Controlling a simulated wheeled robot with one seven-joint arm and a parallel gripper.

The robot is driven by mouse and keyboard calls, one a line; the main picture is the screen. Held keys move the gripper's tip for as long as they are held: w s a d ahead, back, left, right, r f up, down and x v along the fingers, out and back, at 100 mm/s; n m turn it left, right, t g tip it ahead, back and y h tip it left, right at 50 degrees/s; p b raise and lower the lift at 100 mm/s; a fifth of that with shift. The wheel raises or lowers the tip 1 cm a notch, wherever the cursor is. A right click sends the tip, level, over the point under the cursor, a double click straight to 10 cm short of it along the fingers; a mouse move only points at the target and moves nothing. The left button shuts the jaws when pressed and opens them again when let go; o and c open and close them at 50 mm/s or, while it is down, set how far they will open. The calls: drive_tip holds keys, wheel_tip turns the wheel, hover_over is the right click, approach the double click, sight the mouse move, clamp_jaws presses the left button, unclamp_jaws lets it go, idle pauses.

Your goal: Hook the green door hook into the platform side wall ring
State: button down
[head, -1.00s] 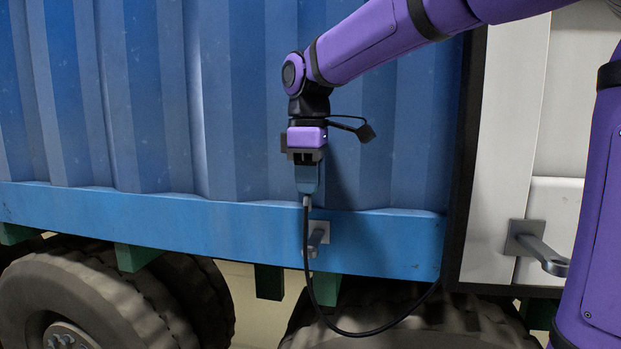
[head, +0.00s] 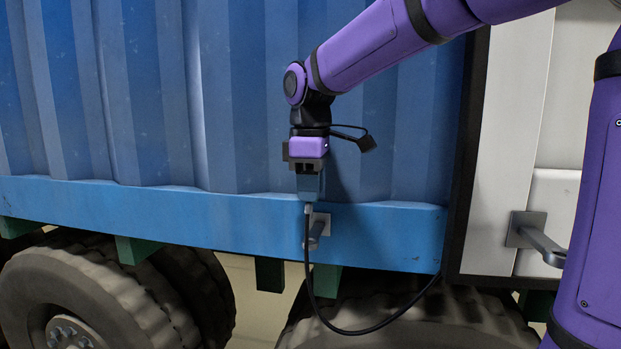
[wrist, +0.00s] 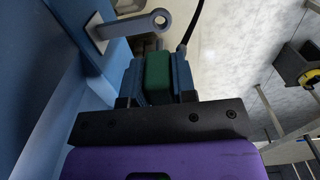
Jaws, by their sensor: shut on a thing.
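My gripper (head: 308,193) points down in front of the blue side wall, its blue-grey fingers shut on the green door hook. The hook's green body (wrist: 158,72) shows between the fingers in the wrist view; in the head view the fingers hide it. A black hose (head: 309,270) hangs from below the fingers. The platform side wall ring, a grey arm with a round eye, sticks out from the blue rail (head: 319,228). In the wrist view its eye (wrist: 160,17) lies just beyond the fingertips. The hook's tip is hidden, and I see no hook through the eye.
The blue rail (head: 140,208) runs along the wall foot, with large tyres (head: 95,290) below. Another grey bracket (head: 537,238) juts from the white panel at right. The hose loops down and right, past the rail's lower edge. A dark container (wrist: 297,65) stands far off.

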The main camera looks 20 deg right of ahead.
drive_tip(key=shift+f, duration=1.55)
drive_tip(key=shift+f, duration=2.2)
drive_tip(key=c, duration=0.6)
unclamp_jaws()
drive_tip(key=shift+r, duration=2.25)
wheel_tip(320, 180, up, 11)
drive_tip(key=shift+f, duration=0.1)
